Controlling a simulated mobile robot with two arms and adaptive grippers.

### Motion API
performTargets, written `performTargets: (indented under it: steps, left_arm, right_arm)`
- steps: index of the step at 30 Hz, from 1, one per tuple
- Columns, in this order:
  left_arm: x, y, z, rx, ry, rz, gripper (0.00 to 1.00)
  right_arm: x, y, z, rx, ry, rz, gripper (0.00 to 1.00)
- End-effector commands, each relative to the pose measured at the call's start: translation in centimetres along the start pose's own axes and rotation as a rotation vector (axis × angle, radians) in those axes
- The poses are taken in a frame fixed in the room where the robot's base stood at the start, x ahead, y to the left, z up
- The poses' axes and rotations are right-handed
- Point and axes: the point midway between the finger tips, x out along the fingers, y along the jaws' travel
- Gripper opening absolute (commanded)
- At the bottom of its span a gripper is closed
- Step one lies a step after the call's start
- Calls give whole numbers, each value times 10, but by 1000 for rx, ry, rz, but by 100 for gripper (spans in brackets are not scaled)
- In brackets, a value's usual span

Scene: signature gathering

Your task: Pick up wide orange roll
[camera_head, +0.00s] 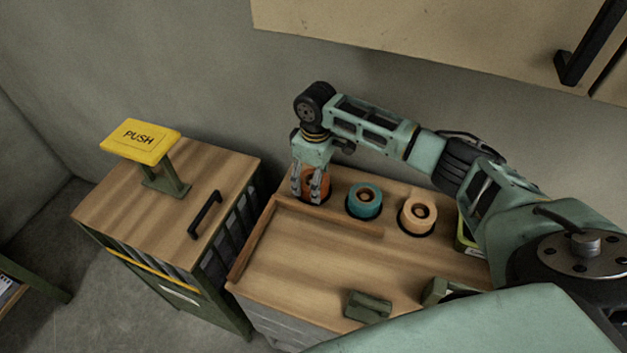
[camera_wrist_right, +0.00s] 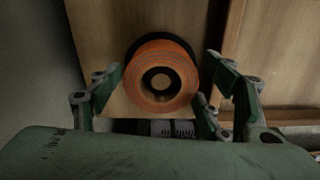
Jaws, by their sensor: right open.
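An orange roll (camera_head: 325,180) stands at the back left of the wooden worktop, in a row with two other rolls. In the right wrist view the orange roll (camera_wrist_right: 140,88) shows its round face and dark centre hole, near the middle of the picture. My right gripper (camera_head: 307,198) points down over the orange roll and partly hides it in the head view. In the right wrist view its open fingers (camera_wrist_right: 164,76) are on either side of the roll. I cannot tell whether they touch it. My left gripper is not in view.
A teal roll (camera_head: 352,203) and a peach roll (camera_head: 408,215) stand to the right. A wooden ledge (camera_head: 330,217) runs in front. A green block (camera_head: 367,306) lies near the front edge. A cabinet with a yellow PUSH sign (camera_head: 140,141) stands left. The worktop's middle (camera_head: 310,260) is clear.

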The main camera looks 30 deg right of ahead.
Motion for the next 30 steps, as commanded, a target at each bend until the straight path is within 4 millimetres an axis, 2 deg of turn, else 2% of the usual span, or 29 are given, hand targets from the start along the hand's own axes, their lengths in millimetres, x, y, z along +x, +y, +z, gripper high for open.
performTargets:
  steps: [6,11,18,23,30]
  left_arm:
    - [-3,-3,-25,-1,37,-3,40]
    - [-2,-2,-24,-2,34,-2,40]
    - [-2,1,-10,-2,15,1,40]
    - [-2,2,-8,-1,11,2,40]
    - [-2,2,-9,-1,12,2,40]
  right_arm:
    - [14,0,0,-1,1,0,71]
    - [14,0,0,-1,1,0,70]
    - [13,0,0,-1,1,0,49]
    - [13,0,0,-1,1,0,35]
    - [13,0,0,-1,2,1,34]
